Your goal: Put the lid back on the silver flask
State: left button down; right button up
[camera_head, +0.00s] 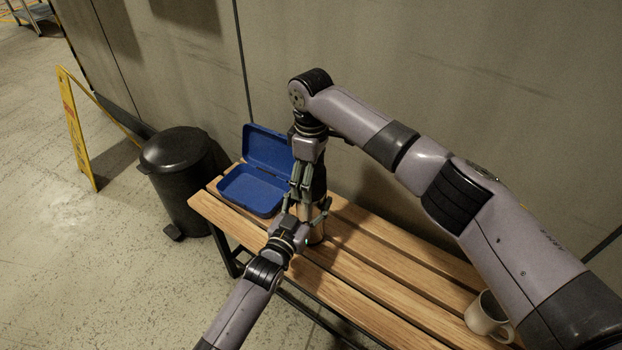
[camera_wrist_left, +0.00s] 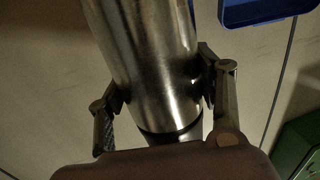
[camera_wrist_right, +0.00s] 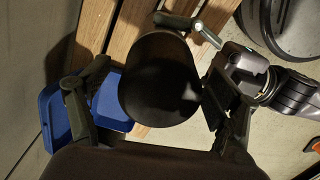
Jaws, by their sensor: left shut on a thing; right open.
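The silver flask (camera_head: 317,233) stands upright on the wooden bench; its steel body (camera_wrist_left: 150,60) fills the left wrist view. My left gripper (camera_head: 305,213) is shut around the body from the front. The black lid (camera_wrist_right: 160,85) appears as a dark round top over the flask in the right wrist view; part of it shows behind my fingers in the head view (camera_head: 319,183). My right gripper (camera_head: 302,190) points down from above, open, with its fingers either side of the lid.
An open blue box (camera_head: 252,190) stands on the bench (camera_head: 365,262) just left of the flask. A white mug (camera_head: 487,318) is at the bench's right end. A black pedal bin (camera_head: 180,180) and a yellow floor sign (camera_head: 76,130) stand left. The wall is close behind.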

notch_tip(320, 180, up, 11)
jog(key=shift+r, duration=0.1)
dwell(0.3)
pick_arm(q)
jog(key=shift+c, duration=1.9)
grip_release()
jog(key=v, duration=1.2)
jog(key=shift+a, duration=0.1)
